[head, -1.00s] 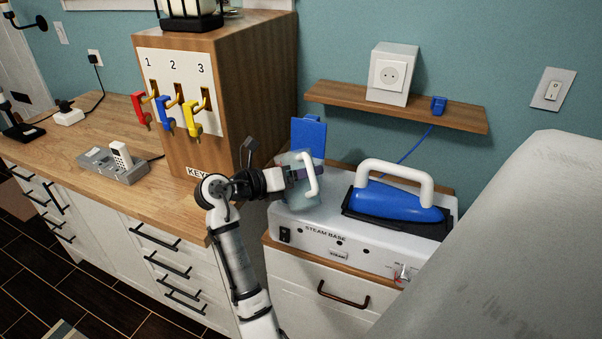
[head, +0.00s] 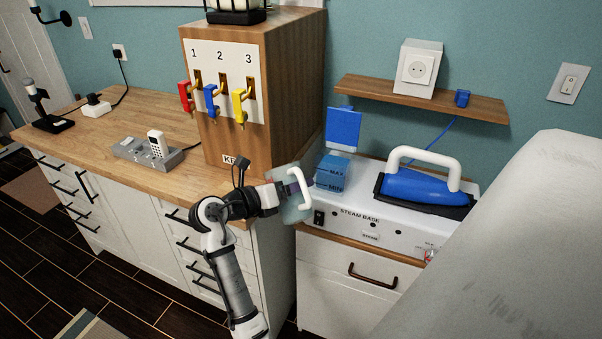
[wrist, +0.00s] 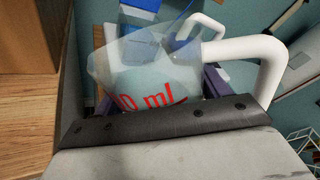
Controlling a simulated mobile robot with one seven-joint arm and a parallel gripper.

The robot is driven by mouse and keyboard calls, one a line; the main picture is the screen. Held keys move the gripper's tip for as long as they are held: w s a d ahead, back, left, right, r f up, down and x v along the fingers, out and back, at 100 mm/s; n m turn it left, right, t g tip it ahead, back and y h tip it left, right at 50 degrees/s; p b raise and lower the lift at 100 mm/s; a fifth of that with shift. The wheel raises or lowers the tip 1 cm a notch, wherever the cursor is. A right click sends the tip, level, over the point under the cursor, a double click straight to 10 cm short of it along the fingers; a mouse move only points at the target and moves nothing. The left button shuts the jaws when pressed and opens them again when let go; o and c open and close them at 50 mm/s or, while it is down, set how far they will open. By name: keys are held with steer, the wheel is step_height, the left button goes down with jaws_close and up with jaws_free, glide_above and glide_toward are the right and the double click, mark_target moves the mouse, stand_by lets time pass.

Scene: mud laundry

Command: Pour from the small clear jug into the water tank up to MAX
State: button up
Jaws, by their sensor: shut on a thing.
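My gripper (head: 284,190) is shut on the small clear jug (head: 293,211), which has a white handle (head: 298,186). The jug is held in the air at the left front corner of the steam base (head: 350,216). In the wrist view the jug (wrist: 150,72) shows red "ml" lettering and its white handle to the right. The water tank (head: 333,172) is a clear blue box with MAX and MIN marks at the left end of the steam base. It is behind and right of the jug, apart from it. A blue flap (head: 343,128) stands upright behind the tank.
A blue iron (head: 425,187) with a white handle rests on the right of the steam base. The wooden key cabinet (head: 290,95) stands close behind my gripper. A shelf (head: 420,98) with a socket box hangs above. A grey padded surface (head: 510,240) fills the right front.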

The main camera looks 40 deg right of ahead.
steer(key=w+a+f+n+t+y, duration=0.4)
steer(key=a+f+n+t+y, duration=0.1)
steer(key=a+f, duration=0.6)
steer(key=w+a+f+n+t+y, duration=0.4)
steer(key=a+f, duration=0.7)
steer(key=f, duration=0.3)
steer(key=w+a+f+n+t+y, duration=0.4)
steer(key=a+f+n+t+y, duration=0.2)
steer(key=a+f+n, duration=0.3)
step_height(320, 180, down, 3)
steer(key=shift+w+a+f+n+t+y, duration=0.2)
steer(key=shift+a+n+t+y, duration=0.15)
steer(key=shift+a+t, duration=0.7)
steer(key=shift+s+a+f, duration=0.1)
steer(key=shift+s+a, duration=0.1)
steer(key=shift+s, duration=0.3)
steer(key=shift+w, duration=0.4)
